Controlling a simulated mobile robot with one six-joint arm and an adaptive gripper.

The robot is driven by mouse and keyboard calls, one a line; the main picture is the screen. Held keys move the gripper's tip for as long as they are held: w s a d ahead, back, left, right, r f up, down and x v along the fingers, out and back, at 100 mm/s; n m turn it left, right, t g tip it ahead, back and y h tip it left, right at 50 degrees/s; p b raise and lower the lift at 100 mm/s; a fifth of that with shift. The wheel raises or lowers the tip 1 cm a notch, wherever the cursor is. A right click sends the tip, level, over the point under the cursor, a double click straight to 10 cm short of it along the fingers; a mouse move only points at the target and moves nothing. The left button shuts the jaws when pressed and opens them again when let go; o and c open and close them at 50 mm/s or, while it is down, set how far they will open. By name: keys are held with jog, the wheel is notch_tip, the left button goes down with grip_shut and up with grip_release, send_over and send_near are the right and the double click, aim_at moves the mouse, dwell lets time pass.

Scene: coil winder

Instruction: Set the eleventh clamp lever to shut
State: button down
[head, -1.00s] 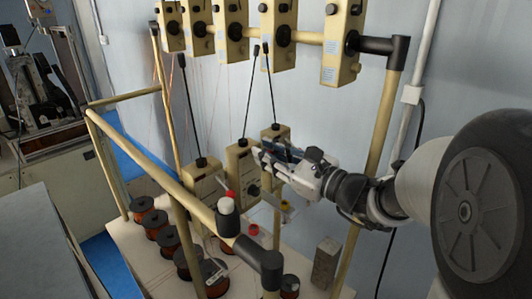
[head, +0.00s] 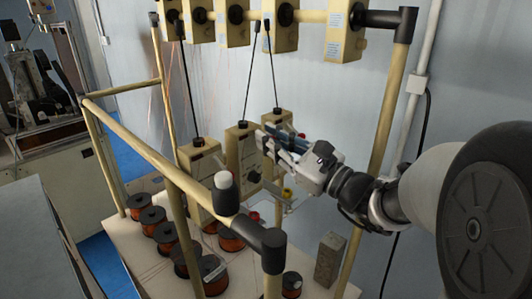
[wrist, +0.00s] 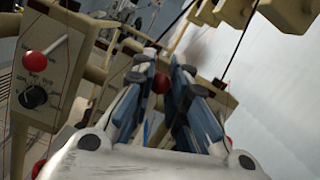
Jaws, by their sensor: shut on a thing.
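My gripper (head: 277,140) is at the upper front of the rightmost of three standing cream boxes (head: 275,118). In the wrist view, my gripper's blue-lined fingers (wrist: 163,58) have a narrow gap between them, with a red ball knob (wrist: 160,84) in it. The knob looks like a clamp lever's end; its shaft and the lever's angle are hidden. Another cream box (wrist: 45,65) at the left of the wrist view carries a pale lever (wrist: 50,53) with a red knob and a black dial. I cannot tell by count which lever is the eleventh.
A cream tube frame with a front rail (head: 140,133) and black corner joint (head: 273,250) stands before the boxes. Several copper spools (head: 152,217) and a grey block (head: 328,260) sit on the base. More boxes (head: 345,30) hang from the top rail. Thin black rods rise from the standing boxes.

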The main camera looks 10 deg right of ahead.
jog(key=shift+w+a+f+t+y+b, duration=0.1)
jog(key=shift+f+t+y+b, duration=0.7)
jog(key=shift+b, duration=1.65)
jog(key=shift+d+f+t+y+b, duration=0.1)
jog(key=shift+f+t+y+b, duration=0.65)
jog(key=shift+b, duration=1.75)
jog(key=shift+w+a+f+t+y+b, duration=0.1)
jog(key=shift+f+t+y+b, duration=0.2)
jog(key=shift+t+y+b, duration=1.55)
jog(key=shift+g+h+b, duration=0.3)
jog(key=shift+h+b, duration=0.4)
jog(key=shift+h, duration=0.2)
jog(key=c, duration=1.5)
grip_release()
notch_tip(320, 180, up, 10)
jog(key=shift+r, duration=0.1)
